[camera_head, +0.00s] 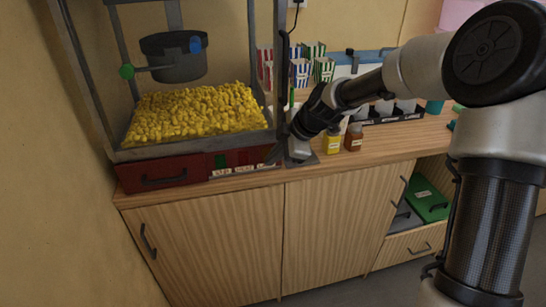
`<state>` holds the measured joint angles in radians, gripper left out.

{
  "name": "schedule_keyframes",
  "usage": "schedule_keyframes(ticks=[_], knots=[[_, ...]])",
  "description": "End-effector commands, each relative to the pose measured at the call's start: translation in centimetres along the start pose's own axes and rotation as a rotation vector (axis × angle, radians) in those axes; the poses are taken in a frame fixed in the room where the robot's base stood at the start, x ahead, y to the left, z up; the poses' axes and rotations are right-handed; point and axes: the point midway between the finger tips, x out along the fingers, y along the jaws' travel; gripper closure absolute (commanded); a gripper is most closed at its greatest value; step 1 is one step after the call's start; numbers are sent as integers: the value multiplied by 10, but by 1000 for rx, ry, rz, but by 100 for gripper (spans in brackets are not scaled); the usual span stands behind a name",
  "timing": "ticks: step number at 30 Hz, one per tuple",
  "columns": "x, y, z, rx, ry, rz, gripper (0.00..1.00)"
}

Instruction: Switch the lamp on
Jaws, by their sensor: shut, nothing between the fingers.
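The popcorn machine (146,155) stands at the left of the counter, with yellow popcorn behind its frame. Its red front has a switch panel (232,161) with small white labels below dark red and green switches. The labels are too small to read surely, and I cannot tell which position each switch is in. No lit lamp is visible.
A yellow jar (333,141) and a brown jar (354,137) stand close right of my gripper. Striped popcorn boxes (300,72) and a black rack (393,119) are behind. The wooden counter's front edge (300,178) runs below; a drawer handle (164,181) sticks out left.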

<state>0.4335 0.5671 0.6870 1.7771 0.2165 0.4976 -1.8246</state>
Motion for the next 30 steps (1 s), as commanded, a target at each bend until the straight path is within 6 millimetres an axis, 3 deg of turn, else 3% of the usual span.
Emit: schedule_keyframes(ticks=[14, 30], knots=[[8, 3, 3, -1, 1, 0, 100], [-6, 10, -4, 1, 0, 2, 100]])
